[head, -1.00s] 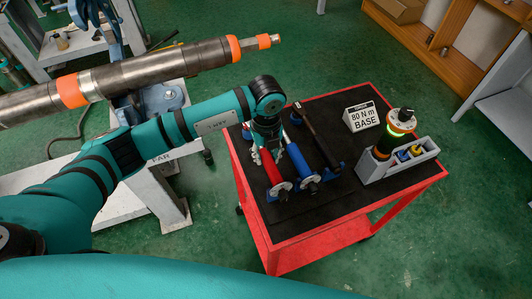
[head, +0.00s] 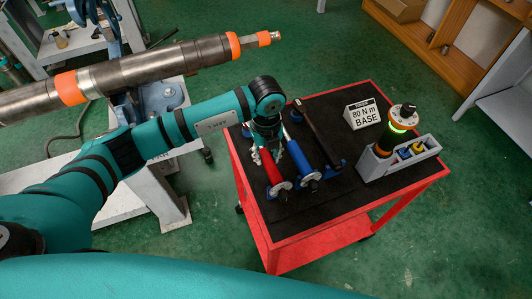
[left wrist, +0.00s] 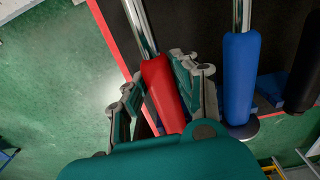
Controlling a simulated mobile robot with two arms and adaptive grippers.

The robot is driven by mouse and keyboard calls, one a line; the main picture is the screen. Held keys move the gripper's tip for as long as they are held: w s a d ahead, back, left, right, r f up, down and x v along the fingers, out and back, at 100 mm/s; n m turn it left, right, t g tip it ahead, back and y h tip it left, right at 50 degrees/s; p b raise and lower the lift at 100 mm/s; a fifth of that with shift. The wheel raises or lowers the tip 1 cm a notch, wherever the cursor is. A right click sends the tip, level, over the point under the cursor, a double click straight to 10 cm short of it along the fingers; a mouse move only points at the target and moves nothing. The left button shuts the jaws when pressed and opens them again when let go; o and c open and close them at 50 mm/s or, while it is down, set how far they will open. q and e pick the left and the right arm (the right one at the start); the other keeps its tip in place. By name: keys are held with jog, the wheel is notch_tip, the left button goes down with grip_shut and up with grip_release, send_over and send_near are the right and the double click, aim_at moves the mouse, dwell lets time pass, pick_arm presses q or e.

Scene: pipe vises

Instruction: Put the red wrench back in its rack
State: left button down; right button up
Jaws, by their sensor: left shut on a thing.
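The red wrench (head: 271,170) is at the left side of the cart's black top, its red handle angled beside the blue wrench (head: 299,160). My left gripper (head: 264,146) reaches down over it and is shut on its handle. In the left wrist view the red handle (left wrist: 162,88) lies between the two fingers (left wrist: 160,95), with its metal shaft running up the picture. Blue rack supports (head: 341,168) show beside the wrenches. The gripper hides part of the rack, and I cannot tell whether the red wrench rests fully in it. My right gripper is not in view.
A dark-handled wrench (head: 318,132) lies right of the blue one. A sign reading 80 N m BASE (head: 363,114), a lit beacon (head: 398,130) and a grey bin (head: 408,160) stand on the red cart (head: 300,232). A large pipe (head: 135,72) is at the left.

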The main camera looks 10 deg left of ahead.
pick_arm(q)
jog(key=shift+s+f+b, duration=0.1)
jog(key=shift+f+b, duration=0.25)
jog(key=shift+f, duration=0.1)
dwell(0.8)
jog(key=c, duration=0.9)
grip_release()
jog(key=shift+c, duration=0.2)
notch_tip(320, 180, up, 12)
jog(key=shift+w, duration=0.2)
